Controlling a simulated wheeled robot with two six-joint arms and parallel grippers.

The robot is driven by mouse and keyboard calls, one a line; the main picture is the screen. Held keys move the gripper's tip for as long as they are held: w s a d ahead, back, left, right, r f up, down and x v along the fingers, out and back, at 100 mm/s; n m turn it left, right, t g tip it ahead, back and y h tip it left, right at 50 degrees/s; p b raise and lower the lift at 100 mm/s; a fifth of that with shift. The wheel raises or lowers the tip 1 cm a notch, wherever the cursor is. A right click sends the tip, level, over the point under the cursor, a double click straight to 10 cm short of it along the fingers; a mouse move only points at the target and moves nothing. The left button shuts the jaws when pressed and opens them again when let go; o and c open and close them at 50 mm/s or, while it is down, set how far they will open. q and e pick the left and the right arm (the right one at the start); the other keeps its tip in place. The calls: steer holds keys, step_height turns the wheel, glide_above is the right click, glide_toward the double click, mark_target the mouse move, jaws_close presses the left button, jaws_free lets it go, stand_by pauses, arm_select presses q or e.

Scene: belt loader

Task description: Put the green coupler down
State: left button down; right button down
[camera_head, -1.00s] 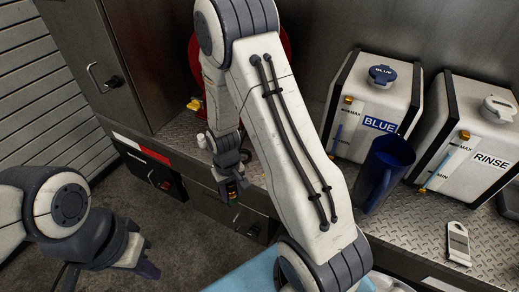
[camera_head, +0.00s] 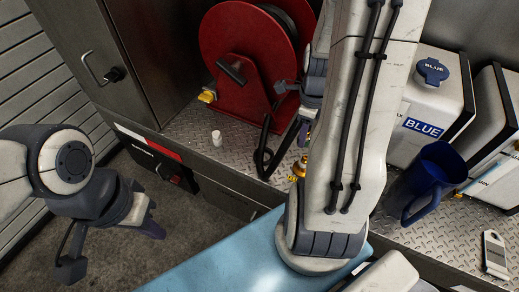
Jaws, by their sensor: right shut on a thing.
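My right gripper (camera_head: 303,134) is beside the red hose reel, over the metal deck. Its arm crosses the view and hides most of it. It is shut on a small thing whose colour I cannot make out. Just below its fingertips shows a small brass-coloured fitting with a red part (camera_head: 300,166); I cannot tell whether this is in the jaws or on the deck. No green coupler can be clearly made out. My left gripper (camera_head: 112,250) is at the lower left, over the floor, its fingers apart and empty.
The red hose reel (camera_head: 240,55) has a black hose loop (camera_head: 263,160) in front. A yellow fitting (camera_head: 207,96) and a small white bottle (camera_head: 217,138) are at left. A blue jug (camera_head: 433,175) and the BLUE tank (camera_head: 425,108) are at right. A light-blue surface (camera_head: 215,260) is below.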

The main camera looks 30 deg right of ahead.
steer(key=w+a+f+p, duration=0.1)
steer(key=w+a+f, duration=0.3)
steer(key=w+a, duration=0.1)
steer(key=w+a+f+p, duration=0.1)
steer(key=w+a+f, duration=0.1)
steer(key=w, duration=0.1)
steer(key=shift+w+a+f+p, duration=0.2)
steer(key=shift+f+p, duration=0.15)
step_height(320, 180, down, 4)
steer(key=shift+r+p, duration=0.15)
steer(key=shift+p, duration=0.4)
steer(key=shift+f, duration=0.25)
steer(key=shift+f, duration=0.15)
steer(key=shift+c, duration=2.2)
jaws_free()
